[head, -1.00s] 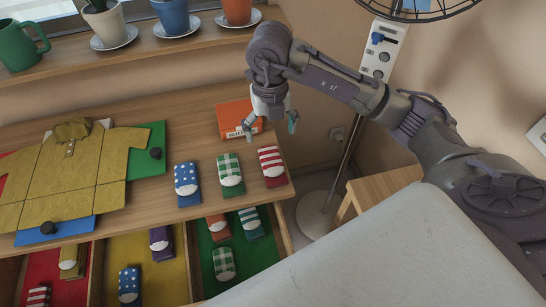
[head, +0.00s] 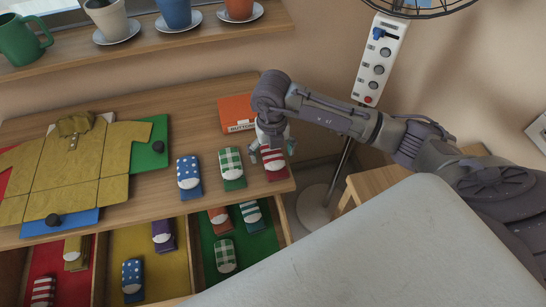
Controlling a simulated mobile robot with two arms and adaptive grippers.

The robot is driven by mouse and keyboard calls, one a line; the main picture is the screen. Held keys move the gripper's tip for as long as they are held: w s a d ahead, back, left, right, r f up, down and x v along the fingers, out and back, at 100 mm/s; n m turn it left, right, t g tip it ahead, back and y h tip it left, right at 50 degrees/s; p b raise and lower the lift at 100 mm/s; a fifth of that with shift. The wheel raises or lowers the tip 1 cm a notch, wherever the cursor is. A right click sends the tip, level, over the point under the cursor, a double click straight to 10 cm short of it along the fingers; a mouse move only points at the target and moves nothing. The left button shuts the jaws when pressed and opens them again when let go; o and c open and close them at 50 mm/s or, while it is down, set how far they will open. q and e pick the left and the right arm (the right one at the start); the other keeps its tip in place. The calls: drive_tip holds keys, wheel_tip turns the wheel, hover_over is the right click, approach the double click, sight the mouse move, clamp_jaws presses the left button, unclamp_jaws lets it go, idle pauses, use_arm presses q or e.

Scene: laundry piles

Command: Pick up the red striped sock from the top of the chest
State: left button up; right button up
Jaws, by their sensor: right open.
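The red striped sock (head: 275,164) lies folded on the top of the chest (head: 215,196), near its right end. My right gripper (head: 272,153) is open and hangs right over the sock's far end, partly hiding it. I cannot tell if the fingers touch the sock. Another red striped sock (head: 43,291) lies in the open drawer's left red compartment. My left gripper is not in view.
A green checked sock (head: 232,168) and a blue dotted sock (head: 188,176) lie left of the striped one. An orange button box (head: 236,113) stands behind. A yellow shirt (head: 72,170) covers the left side. Open drawer compartments below hold several socks.

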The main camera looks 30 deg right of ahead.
drive_tip(key=c, duration=1)
